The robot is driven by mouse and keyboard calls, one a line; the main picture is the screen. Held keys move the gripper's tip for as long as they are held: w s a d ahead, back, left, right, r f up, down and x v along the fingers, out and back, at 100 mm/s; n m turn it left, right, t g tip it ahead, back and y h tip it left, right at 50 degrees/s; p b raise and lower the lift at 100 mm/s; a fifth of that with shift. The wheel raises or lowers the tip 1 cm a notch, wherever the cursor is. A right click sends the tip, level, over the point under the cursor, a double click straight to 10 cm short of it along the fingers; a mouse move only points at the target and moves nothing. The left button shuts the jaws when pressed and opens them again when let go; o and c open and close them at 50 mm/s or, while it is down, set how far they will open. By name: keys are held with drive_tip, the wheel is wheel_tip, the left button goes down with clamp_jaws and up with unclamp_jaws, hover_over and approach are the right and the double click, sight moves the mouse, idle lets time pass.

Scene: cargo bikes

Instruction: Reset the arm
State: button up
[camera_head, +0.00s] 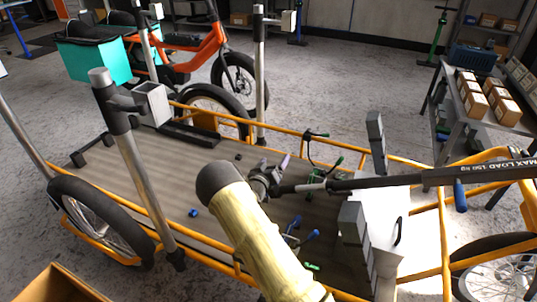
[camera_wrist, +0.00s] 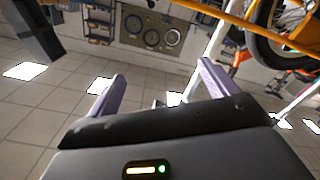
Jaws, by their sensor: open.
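My arm, a pale yellow link (camera_head: 262,240) with a dark round joint, reaches up from the bottom of the head view over the cargo bike's bed. My gripper (camera_wrist: 160,72) shows in the wrist view with two lavender fingers spread apart and nothing between them. In the head view only a small lavender part of it (camera_head: 284,162) shows just beyond the dark joint; the rest is hidden. The orange-framed cargo bike has a grey wooden bed (camera_head: 140,165) under my arm.
A dark bar (camera_head: 430,181) marked MAX LOAD crosses the right side. Upright metal posts (camera_head: 135,170) stand around the bike. A shelf with cardboard boxes (camera_head: 490,98) is at right, an orange bike (camera_head: 195,60) behind. Small blue and green-handled items (camera_head: 312,236) lie on the bed. Grey floor is open behind.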

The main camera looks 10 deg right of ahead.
drive_tip(key=shift+d+r, duration=0.15)
drive_tip(key=shift+r, duration=0.2)
drive_tip(key=s+a+r+n+g+y+p, duration=0.1)
drive_tip(key=s+r+g+y+p, duration=0.4)
drive_tip(key=s, duration=0.8)
drive_tip(key=s+a+r+g+y+p, duration=0.1)
drive_tip(key=s+a+r+g+y, duration=0.15)
drive_tip(key=s+r, duration=0.8)
drive_tip(key=s+r+n+g+y+p, duration=0.1)
drive_tip(key=s+r+g+y+p, duration=0.3)
drive_tip(key=s, duration=1.2)
wheel_tip(320, 180, up, 37)
drive_tip(key=p, duration=3.6)
drive_tip(key=shift+w+a+r+h+p, duration=0.15)
drive_tip(key=shift+a+r+h+p, duration=0.1)
drive_tip(key=shift+h+p, duration=0.15)
drive_tip(key=shift+f+g, duration=0.15)
drive_tip(key=shift+g, duration=0.1)
